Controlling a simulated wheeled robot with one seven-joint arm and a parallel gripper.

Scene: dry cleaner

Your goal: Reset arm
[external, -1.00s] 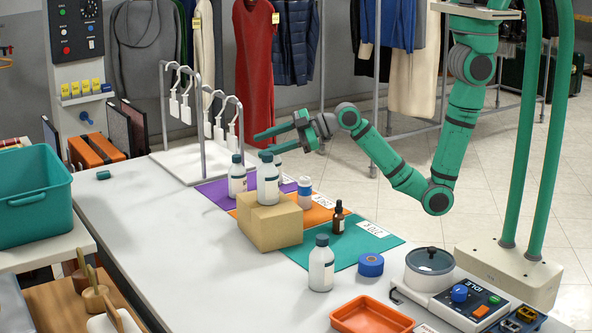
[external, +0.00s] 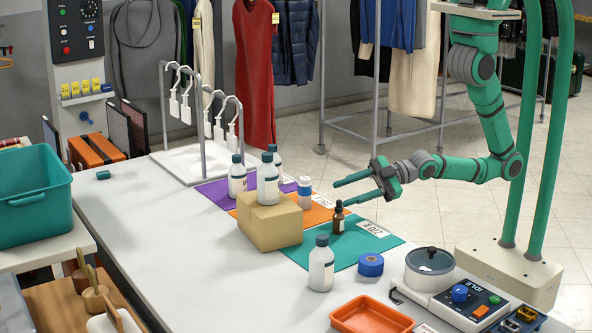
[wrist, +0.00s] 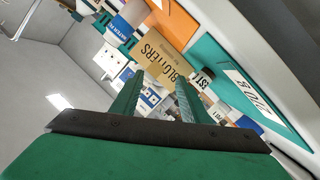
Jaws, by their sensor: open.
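My gripper (external: 352,190) is open and empty. In the external view it hangs in the air above the far side of the table, beyond the dropper bottle (external: 338,218) on the teal mat, with its fingers pointing left. My green arm reaches it from the stand at the right, its elbow bent. In the wrist view the two green fingers (wrist: 155,95) stand apart with nothing between them. Beyond them show the cardboard box (wrist: 157,68) marked "BLOTTERS", the orange mat (wrist: 175,22) and the teal mat (wrist: 225,70).
A white bottle (external: 268,180) stands on the box. Other bottles stand on the purple mat (external: 212,191) and behind the box. A white bottle (external: 321,265), blue tape roll (external: 370,265), orange tray (external: 372,315) and lidded pot (external: 429,262) occupy the front right. The table's left part is mostly clear.

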